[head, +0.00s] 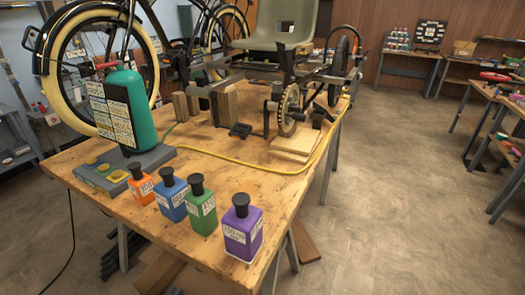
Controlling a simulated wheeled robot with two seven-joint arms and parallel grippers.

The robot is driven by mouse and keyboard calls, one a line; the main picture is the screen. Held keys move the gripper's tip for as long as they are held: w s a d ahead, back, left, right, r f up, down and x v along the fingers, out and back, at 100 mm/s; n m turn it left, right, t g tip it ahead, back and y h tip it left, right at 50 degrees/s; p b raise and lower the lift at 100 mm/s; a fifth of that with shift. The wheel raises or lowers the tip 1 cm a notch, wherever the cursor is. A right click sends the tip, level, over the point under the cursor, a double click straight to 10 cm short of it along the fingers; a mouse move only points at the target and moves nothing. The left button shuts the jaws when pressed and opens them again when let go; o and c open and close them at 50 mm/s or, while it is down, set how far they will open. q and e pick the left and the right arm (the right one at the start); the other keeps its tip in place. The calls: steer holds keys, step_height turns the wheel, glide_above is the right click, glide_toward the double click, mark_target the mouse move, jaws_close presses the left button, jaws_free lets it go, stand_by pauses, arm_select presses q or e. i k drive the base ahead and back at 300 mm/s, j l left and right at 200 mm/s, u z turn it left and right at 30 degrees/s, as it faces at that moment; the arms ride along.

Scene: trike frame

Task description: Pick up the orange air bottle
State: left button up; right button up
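The orange air bottle (141,188) stands upright on the wooden table (225,163), near its left front part. It has a black cap and a white label. It is the leftmost in a slanting row of small square bottles. The grey base of the green tank is right behind it and to its left; I cannot tell whether they touch. Neither of my grippers shows in the head view.
A blue bottle (171,197), a green bottle (201,208) and a purple bottle (242,230) stand to its right. A green tank (127,108) on a grey base (88,172) stands behind. A yellow hose (235,165) and trike parts lie farther back.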

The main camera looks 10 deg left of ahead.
mark_target(141, 185)
steer(key=j+u, duration=0.4)
steer(key=j, duration=0.25)
steer(key=j+u, duration=0.45)
steer(key=j, duration=0.2)
